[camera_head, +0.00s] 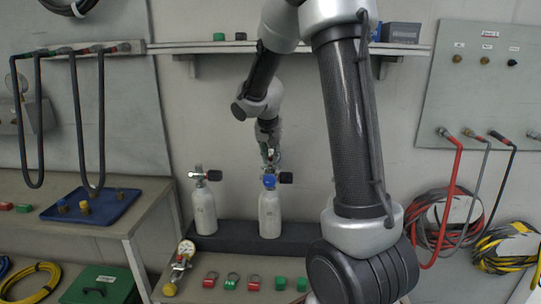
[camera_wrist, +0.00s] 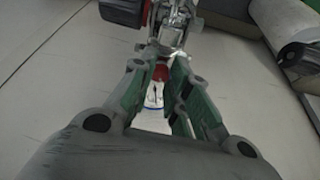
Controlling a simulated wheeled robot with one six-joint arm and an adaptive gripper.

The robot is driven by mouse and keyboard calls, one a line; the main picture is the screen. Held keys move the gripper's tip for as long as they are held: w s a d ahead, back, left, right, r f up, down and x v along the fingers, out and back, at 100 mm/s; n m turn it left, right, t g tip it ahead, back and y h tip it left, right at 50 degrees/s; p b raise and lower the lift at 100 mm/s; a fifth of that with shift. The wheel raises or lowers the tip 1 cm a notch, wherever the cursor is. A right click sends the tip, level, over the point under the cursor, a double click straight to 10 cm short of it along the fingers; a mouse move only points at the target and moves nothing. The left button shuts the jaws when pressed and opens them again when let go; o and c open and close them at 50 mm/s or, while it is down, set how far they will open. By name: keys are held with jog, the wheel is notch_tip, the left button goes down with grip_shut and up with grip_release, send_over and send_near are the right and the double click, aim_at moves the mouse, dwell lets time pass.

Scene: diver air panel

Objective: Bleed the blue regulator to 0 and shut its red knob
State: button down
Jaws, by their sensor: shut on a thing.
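The blue regulator (camera_head: 269,181) sits on top of the right white cylinder (camera_head: 270,214), with a black knob (camera_head: 286,177) at its right. My gripper (camera_head: 268,156) reaches down to it from above. In the wrist view, its green-padded fingers (camera_wrist: 160,70) are closed around a small red part, which looks like the red knob (camera_wrist: 160,73). A white gauge face (camera_wrist: 153,95) with a dark needle and blue rim shows between the fingers; its reading is too small to tell. The fingers partly hide the red knob.
A second white cylinder (camera_head: 204,210) with a black and red valve stands at left. A yellow-marked gauge regulator (camera_head: 186,249) and several red and green tags lie on the counter in front. A blue tray (camera_head: 118,207) is on the left bench. A shelf (camera_head: 215,46) runs above.

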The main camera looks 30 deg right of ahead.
jog(key=shift+n+y, duration=0.3)
jog(key=shift+n, duration=0.4)
jog(key=c, duration=1.3)
grip_release()
jog(key=shift+c, duration=0.2)
jog(key=v, duration=1.2)
jog(key=shift+s, duration=0.15)
jog(key=shift+f, duration=0.1)
